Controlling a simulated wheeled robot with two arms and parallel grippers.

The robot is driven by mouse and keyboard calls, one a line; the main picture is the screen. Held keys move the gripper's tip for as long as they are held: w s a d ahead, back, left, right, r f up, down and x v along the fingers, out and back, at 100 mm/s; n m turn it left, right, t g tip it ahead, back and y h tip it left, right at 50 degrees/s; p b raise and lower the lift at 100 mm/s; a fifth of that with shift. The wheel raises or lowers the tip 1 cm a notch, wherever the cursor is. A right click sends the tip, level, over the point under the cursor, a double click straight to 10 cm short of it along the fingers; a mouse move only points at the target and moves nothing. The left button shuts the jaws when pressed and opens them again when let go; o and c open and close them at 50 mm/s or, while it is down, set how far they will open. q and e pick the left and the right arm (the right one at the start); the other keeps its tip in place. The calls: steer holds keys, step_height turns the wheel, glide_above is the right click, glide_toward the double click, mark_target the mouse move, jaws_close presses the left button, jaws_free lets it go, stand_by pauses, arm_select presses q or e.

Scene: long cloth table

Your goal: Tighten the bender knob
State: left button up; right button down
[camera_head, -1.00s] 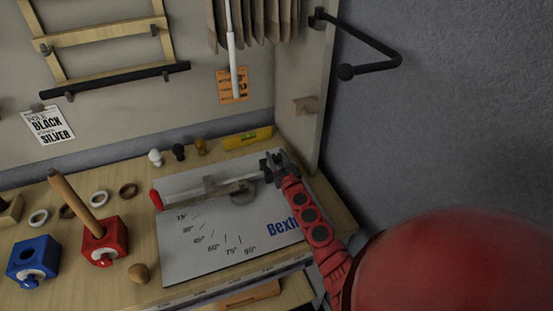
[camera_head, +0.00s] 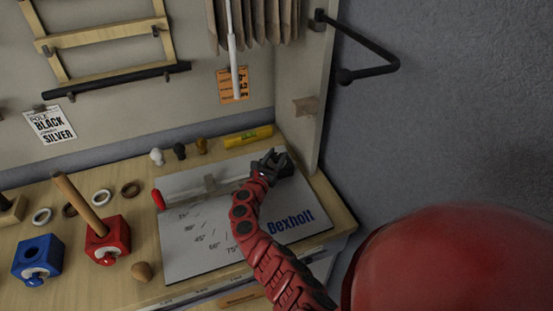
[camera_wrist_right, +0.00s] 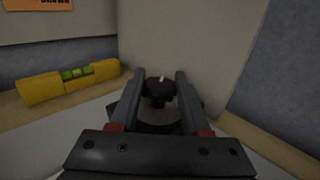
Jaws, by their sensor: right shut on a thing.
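The bender is a light grey plate (camera_head: 185,255) marked "Bexholt" with angle lines, lying on the wooden bench. Its red-tipped handle (camera_head: 158,199) is at the plate's left edge. My right gripper (camera_head: 272,160) is over the plate's far right corner. In the right wrist view, the fingers (camera_wrist_right: 160,100) stand on both sides of a dark knob (camera_wrist_right: 160,88) with a small white mark on top. The gripper is shut on this knob. My arm hides the middle of the plate and much of the bender's mechanism. My left gripper is out of view.
A yellow spirit level (camera_head: 248,136) lies behind the plate and also shows in the wrist view (camera_wrist_right: 70,80). An upright side panel (camera_head: 308,110) stands close to the right. Red (camera_head: 107,243) and blue (camera_head: 38,260) blocks are at the left.

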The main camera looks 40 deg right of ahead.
steer(key=shift+f+m+g+h+b, duration=0.15)
steer(key=shift+m+g+h+b, duration=0.3)
steer(key=shift+g, duration=0.25)
steer(key=shift+c, duration=1.9)
jaws_free()
steer(key=shift+s+a, duration=0.1)
steer(key=shift+a, duration=0.3)
steer(key=b+v, duration=0.1)
steer(key=v, duration=1.5)
steer(key=shift+s+a, duration=0.1)
steer(key=shift+a, duration=0.15)
